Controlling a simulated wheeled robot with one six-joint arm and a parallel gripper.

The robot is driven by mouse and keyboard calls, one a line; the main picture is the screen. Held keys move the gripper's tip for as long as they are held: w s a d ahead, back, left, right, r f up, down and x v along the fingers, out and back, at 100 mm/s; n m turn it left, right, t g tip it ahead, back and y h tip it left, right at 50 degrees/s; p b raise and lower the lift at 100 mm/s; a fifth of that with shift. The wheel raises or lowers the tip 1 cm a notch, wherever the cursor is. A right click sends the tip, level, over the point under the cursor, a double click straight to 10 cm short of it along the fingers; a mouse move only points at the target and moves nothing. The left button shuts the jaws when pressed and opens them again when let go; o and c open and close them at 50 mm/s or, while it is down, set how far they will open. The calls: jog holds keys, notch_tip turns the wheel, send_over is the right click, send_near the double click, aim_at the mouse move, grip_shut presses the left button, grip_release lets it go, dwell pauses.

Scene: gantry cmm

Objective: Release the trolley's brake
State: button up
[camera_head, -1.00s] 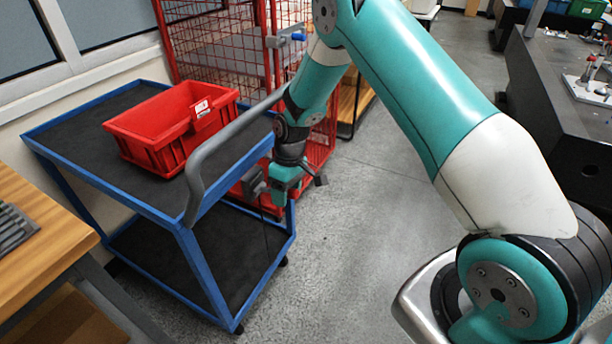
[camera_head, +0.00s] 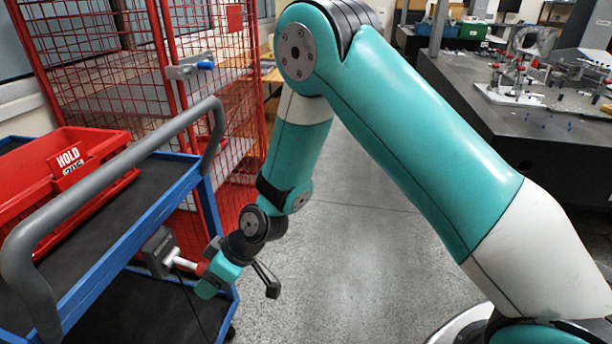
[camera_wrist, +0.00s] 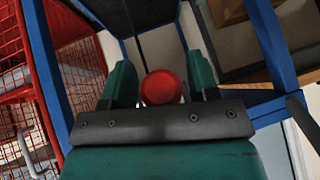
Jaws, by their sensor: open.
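The blue-framed trolley (camera_head: 137,232) stands at the left in the head view, with dark shelves and a grey push handle (camera_head: 108,175). Below its top rail a dark grey box (camera_head: 160,251) carries a short white lever (camera_head: 185,263) with a red knob (camera_head: 201,269), which looks like the brake. My gripper (camera_head: 209,279) is at the knob end of this lever. In the wrist view the round red knob (camera_wrist: 161,87) lies between the two teal fingers of my open gripper (camera_wrist: 160,82), with gaps visible on both sides. The lever behind the knob is mostly hidden there.
A red bin (camera_head: 110,148) with a HOLD label (camera_head: 69,161) sits on the trolley's top shelf. A red mesh cage (camera_head: 110,75) with a blue-handled latch stands behind. A dark table (camera_head: 480,110) with fixtures is at the right. The grey floor between is clear.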

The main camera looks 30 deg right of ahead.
jog(key=s+d+r+y, duration=0.1)
jog(key=s+d+r, duration=0.3)
jog(key=d+r, duration=0.8)
jog(key=s+r+m+g+h+p, duration=0.1)
jog(key=s+r+p, duration=0.4)
jog(key=r, duration=0.5)
jog(key=s+a+r+m+g+h+p, duration=0.1)
jog(key=s+r+h+p, duration=0.1)
jog(key=s+r+p, duration=0.4)
jog(key=shift+s+r, duration=0.8)
jog(key=shift+r, duration=1.2)
